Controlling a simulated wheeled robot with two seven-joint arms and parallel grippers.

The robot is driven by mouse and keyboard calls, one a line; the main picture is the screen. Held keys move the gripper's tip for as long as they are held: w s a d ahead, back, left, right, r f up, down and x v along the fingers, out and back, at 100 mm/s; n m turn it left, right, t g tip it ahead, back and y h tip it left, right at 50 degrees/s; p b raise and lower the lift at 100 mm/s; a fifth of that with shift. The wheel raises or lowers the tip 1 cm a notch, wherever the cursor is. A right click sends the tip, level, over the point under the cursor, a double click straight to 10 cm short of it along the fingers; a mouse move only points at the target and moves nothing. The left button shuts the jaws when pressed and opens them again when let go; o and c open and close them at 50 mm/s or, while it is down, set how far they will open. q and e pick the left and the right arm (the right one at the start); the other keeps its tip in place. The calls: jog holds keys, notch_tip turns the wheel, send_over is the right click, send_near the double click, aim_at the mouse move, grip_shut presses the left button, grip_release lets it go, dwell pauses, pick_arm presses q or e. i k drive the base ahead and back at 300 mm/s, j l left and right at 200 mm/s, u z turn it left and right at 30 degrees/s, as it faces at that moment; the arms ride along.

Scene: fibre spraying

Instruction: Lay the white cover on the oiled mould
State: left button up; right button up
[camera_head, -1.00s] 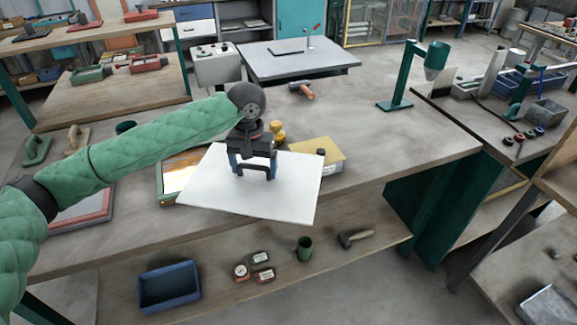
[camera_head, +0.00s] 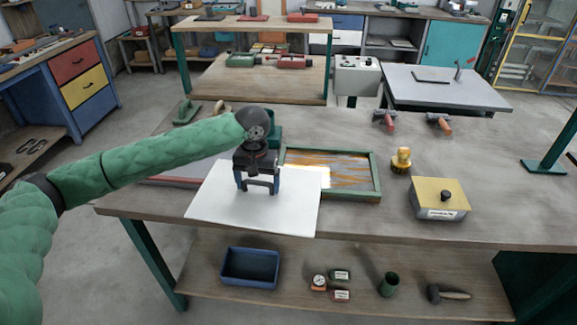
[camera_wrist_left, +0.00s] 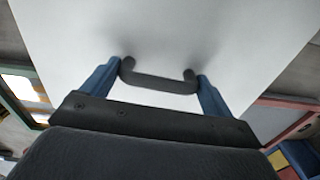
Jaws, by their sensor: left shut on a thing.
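The white cover (camera_head: 225,205) is a flat white sheet with a dark handle, held roughly level near the bench front. My left gripper (camera_head: 258,187) is shut on that handle. The handle (camera_wrist_left: 160,82) shows between the blue fingers in the left wrist view. The oiled mould (camera_head: 350,172), a green-framed tray with amber streaks, lies right of and behind the cover. The cover hides its left front corner; the gap in height is unclear. A red-framed tray (camera_head: 160,180) lies left of the cover, partly hidden by it and my arm. My right gripper is not in view.
A box with a yellow lid (camera_head: 438,195) and a yellow-topped pot (camera_head: 401,160) stand right of the mould. Orange-handled tools (camera_head: 440,124) lie behind. A blue bin (camera_head: 250,267) sits on the lower shelf. The bench's right part is mostly bare.

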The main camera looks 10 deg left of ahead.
aim_at(327, 167)
jog(key=i+l+u, duration=0.25)
jog(key=l+u, duration=0.25)
jog(key=l, duration=0.2)
jog(key=i+l+u, duration=0.25)
jog(key=l, duration=0.5)
